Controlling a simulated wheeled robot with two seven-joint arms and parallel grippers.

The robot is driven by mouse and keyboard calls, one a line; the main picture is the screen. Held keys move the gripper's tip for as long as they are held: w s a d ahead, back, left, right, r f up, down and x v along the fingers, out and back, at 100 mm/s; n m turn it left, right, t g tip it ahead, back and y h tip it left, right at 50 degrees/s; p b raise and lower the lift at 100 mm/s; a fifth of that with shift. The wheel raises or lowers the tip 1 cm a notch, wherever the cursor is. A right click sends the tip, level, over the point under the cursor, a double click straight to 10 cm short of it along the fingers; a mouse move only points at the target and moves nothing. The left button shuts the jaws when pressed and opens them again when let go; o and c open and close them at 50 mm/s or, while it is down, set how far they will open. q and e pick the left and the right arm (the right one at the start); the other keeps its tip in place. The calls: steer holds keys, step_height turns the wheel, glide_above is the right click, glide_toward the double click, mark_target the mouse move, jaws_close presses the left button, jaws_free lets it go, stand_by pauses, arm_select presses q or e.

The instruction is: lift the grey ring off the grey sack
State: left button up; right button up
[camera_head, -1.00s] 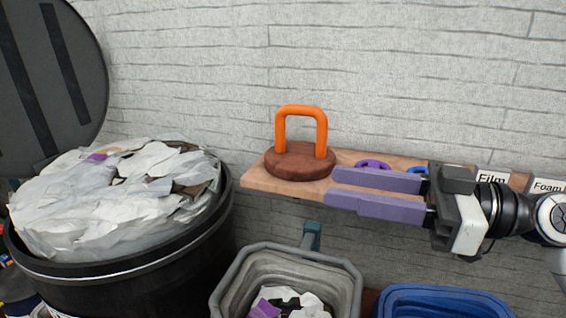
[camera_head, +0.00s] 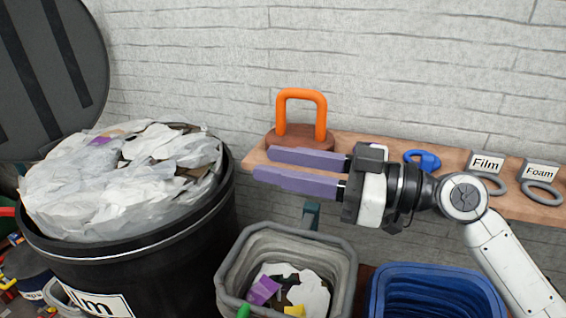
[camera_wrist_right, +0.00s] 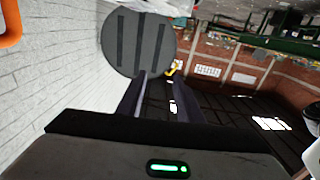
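A grey sack (camera_head: 252,262) with folded walls and mixed scraps inside stands at the bottom centre of the head view. A thick grey ring (camera_head: 347,262) with angled corners runs around its mouth. My right gripper (camera_head: 262,163) has two long purple fingers, parallel and apart, with nothing seen between them. It points left, above and behind the ring in the picture, and does not touch it. In the right wrist view the fingers (camera_wrist_right: 159,98) are also apart. The sack's lower part is out of frame. My left gripper is not in view.
A wooden shelf (camera_head: 400,145) holds an orange handle (camera_head: 320,118) on a brown base, a blue handle (camera_head: 422,160) and grey rings tagged Film (camera_head: 490,183) and Foam (camera_head: 542,193). A full black bin (camera_head: 190,240) stands left, a blue container (camera_head: 440,275) right.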

jaws_close()
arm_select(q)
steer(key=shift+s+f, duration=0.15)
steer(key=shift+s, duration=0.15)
arm_select(e)
steer(key=c, duration=0.7)
jaws_free()
steer(key=o, duration=0.9)
